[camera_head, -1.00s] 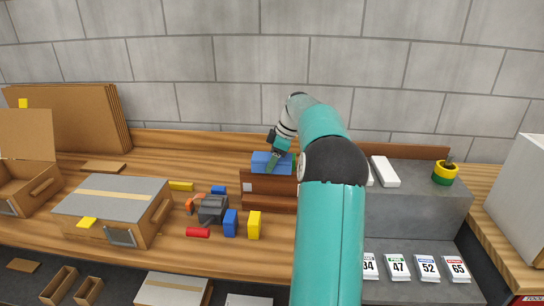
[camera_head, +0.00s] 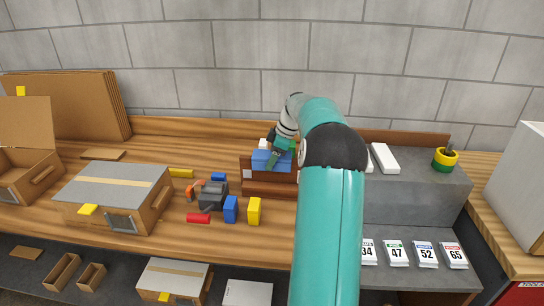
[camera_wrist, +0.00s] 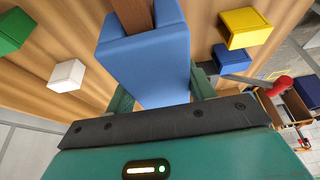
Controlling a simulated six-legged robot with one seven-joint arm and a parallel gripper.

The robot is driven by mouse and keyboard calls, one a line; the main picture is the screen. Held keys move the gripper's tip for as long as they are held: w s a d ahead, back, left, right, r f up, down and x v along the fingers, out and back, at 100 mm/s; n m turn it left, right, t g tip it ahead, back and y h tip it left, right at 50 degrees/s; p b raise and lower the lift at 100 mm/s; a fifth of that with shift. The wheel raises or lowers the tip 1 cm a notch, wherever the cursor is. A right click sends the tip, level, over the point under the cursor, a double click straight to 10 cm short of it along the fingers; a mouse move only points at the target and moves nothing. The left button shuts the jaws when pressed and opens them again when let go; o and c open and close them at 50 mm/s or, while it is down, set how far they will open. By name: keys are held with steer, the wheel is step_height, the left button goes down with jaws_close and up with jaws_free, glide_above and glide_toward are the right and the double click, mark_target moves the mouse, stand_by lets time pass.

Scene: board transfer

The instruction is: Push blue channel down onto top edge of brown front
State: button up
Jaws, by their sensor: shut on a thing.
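The blue channel (camera_head: 262,160) sits at the top edge of the brown front (camera_head: 247,176), whose left end shows beside it. My gripper (camera_head: 280,152) is above the channel, shut on it. In the wrist view the blue channel (camera_wrist: 150,60) lies between the green fingers of my gripper (camera_wrist: 160,92). The brown front (camera_wrist: 131,14) shows there as a strip entering the channel's slot at the far end. The channel is around the strip there; how deep it sits is hidden.
A red cylinder (camera_head: 198,218), a blue block (camera_head: 230,209) and a yellow block (camera_head: 254,210) stand left in front. A white block (camera_head: 263,144) is behind the channel. A grey-topped box (camera_head: 112,185) is further left. A grey stand (camera_head: 415,200) is at right.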

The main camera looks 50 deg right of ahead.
steer(key=shift+f, duration=0.2)
stand_by(0.6)
steer(key=o, duration=1)
steer(key=shift+o, duration=0.2)
steer(key=v, duration=1.4)
